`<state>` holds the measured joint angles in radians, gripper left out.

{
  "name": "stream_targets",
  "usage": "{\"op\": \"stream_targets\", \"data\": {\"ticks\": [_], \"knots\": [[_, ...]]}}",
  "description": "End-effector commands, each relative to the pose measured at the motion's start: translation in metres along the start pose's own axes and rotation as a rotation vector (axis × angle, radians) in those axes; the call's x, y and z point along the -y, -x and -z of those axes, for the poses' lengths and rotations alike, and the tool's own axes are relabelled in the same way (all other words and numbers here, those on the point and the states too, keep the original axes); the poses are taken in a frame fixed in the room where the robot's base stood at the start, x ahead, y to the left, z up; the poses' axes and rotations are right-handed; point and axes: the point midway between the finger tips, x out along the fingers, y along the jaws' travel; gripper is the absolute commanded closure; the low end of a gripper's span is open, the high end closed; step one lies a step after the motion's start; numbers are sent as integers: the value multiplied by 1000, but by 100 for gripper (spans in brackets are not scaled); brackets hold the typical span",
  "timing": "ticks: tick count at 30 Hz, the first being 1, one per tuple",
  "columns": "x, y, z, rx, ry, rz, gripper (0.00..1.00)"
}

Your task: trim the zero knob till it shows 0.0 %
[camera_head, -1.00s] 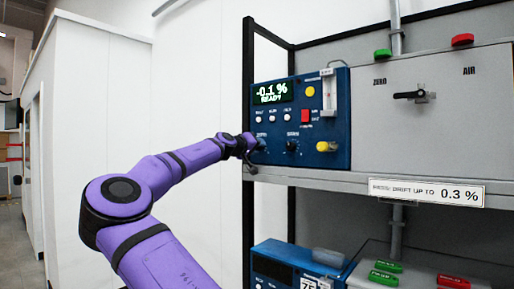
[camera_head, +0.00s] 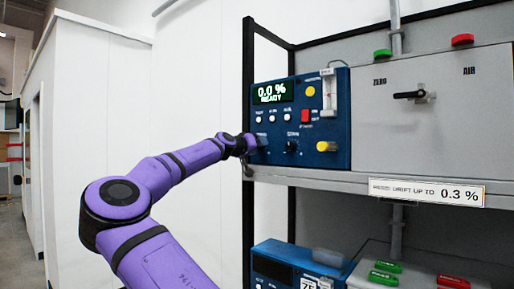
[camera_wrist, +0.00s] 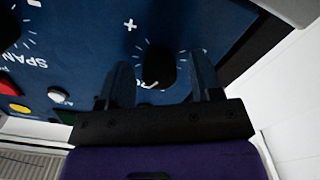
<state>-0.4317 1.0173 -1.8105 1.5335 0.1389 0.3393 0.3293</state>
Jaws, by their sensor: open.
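The blue analyser (camera_head: 322,100) stands on the upper shelf, and its display (camera_head: 271,92) reads 0.0 % READY in the head view. The zero knob, a dark round knob (camera_wrist: 159,68) with a white pointer mark and a printed scale, shows in the wrist view; in the head view my arm's end hides it. My gripper (camera_head: 250,144) is at the panel's lower left. In the wrist view my gripper (camera_wrist: 163,82) is open, with one finger on each side of the knob. A gap shows between the fingers and the knob.
The span knob (camera_head: 291,146) and a yellow knob (camera_head: 326,146) sit to the right on the panel. A black valve handle (camera_head: 410,95) is on the grey panel. A drift label (camera_head: 427,192) hangs on the shelf edge. A second blue unit (camera_head: 290,265) stands below.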

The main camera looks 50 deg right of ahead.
Motion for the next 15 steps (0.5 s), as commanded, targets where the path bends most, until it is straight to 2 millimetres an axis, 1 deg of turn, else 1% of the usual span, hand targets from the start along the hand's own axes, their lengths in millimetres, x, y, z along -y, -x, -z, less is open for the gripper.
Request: {"op": "stream_targets", "data": {"ticks": [4, 8, 15], "knots": [[0, 4, 0, -1, 1, 1, 41], [1, 18, 0, -1, 2, 2, 41], [1, 62, 0, -2, 0, 2, 41]]}}
